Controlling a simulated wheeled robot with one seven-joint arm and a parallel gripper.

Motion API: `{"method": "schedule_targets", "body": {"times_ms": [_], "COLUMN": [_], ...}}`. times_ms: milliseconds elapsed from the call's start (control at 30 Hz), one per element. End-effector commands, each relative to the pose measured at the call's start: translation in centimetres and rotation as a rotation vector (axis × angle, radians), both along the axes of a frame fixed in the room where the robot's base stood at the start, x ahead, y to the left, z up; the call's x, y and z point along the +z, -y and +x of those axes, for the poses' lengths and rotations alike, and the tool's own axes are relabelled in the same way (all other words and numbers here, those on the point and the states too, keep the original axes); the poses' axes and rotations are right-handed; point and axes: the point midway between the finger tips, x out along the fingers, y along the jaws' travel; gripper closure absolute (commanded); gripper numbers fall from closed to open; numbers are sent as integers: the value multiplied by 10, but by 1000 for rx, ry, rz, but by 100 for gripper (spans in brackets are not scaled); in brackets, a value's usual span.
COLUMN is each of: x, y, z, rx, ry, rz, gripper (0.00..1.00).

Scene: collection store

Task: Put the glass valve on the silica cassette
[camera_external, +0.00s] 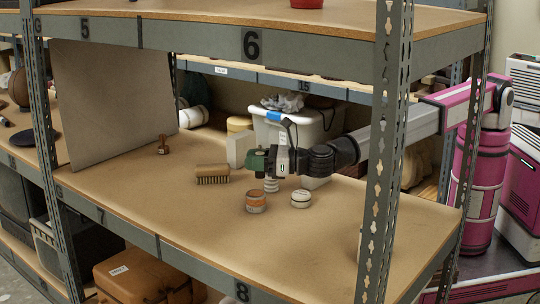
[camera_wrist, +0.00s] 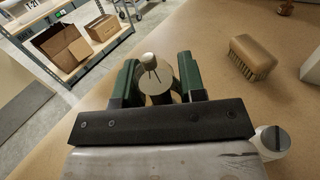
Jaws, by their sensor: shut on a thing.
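My gripper (camera_external: 271,163) is shut on a small pale piece, which I take for the glass valve. In the wrist view the valve (camera_wrist: 157,82) shows a round disc and a knob between the green fingers of my gripper (camera_wrist: 158,88). In the external view a pale ribbed part (camera_external: 271,184) shows just below the fingers; I cannot tell its gap to the shelf. A pale upright block (camera_external: 239,150) stands behind the gripper and shows at the wrist view's right edge (camera_wrist: 312,68). It may be the silica cassette, but I cannot tell for certain.
A brush (camera_external: 212,174) lies left of my gripper. An orange round jar (camera_external: 256,202) and a white round jar (camera_external: 301,198) stand in front. A stamp (camera_external: 163,148) stands farther left. A shelf post (camera_external: 385,150) rises at right. The left front of the shelf is clear.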

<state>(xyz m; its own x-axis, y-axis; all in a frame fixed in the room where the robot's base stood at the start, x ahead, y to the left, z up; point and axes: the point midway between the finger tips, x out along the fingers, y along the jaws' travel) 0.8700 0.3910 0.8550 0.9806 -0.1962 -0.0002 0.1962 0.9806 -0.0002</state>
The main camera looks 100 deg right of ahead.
Motion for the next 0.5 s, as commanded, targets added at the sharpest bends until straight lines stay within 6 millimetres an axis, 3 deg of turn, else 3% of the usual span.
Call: {"method": "schedule_targets", "body": {"times_ms": [267,500], "x": [-13,-44], "y": [9,9], "z": [12,12], "rx": [0,1], "ry": [0,-1], "rz": [0,-1], "gripper": [86,86]}}
